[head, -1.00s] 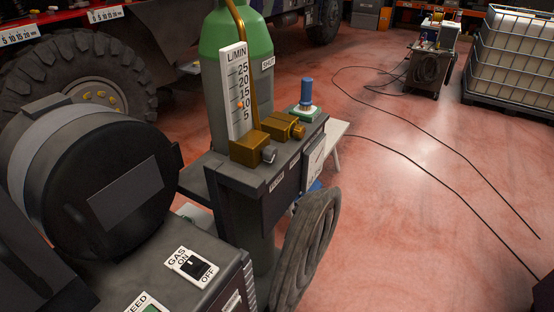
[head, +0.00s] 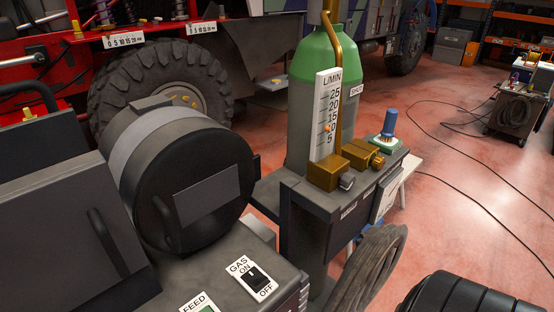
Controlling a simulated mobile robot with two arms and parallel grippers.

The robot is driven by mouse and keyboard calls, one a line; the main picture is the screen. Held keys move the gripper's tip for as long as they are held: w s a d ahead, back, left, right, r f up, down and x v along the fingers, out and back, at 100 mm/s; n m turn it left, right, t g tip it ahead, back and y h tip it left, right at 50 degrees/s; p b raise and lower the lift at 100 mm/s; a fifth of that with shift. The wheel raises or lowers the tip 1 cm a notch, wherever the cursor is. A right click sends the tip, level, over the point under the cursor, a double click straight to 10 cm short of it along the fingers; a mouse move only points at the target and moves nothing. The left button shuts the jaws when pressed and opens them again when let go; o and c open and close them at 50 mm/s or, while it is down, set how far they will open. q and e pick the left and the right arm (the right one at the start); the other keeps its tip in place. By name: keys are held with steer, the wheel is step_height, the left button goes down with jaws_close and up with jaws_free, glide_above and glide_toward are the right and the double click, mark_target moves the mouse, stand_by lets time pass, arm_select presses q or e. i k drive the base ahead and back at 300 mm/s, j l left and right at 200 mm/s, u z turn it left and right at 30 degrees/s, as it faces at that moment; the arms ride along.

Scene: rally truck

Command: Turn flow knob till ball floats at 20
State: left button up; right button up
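The flow meter (head: 326,112) is an upright white L/MIN scale marked 5 to 25, in front of a green gas cylinder (head: 309,72). Its small orange ball (head: 327,128) sits about level with the 10 mark. A brass block (head: 325,172) is at the foot of the scale. A small grey knob (head: 346,181), apparently the flow knob, sticks out from this block's front right. A second brass fitting (head: 363,153) is behind it.
A welding machine with a large dark drum (head: 192,185) and a gas switch panel (head: 252,278) stands left of the knob. A coiled hose (head: 368,270) hangs below the flow meter. A black ribbed shape (head: 465,296) fills the lower right corner. Red floor is open at right.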

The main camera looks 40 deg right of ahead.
mark_target(347, 179)
steer(key=l+u, duration=0.45)
steer(key=k+l+u, duration=0.15)
steer(key=l+u, duration=0.25)
steer(key=k+l+u, duration=0.2)
steer(key=l+u, duration=0.25)
steer(key=k+l+u, duration=0.2)
steer(key=u, duration=0.25)
steer(key=k+l+u, duration=0.2)
steer(key=k+l, duration=0.2)
steer(key=k+l+u, duration=0.2)
steer(key=k, duration=0.35)
steer(key=k+l+u, duration=0.15)
steer(key=k+l, duration=0.2)
steer(key=k, duration=0.15)
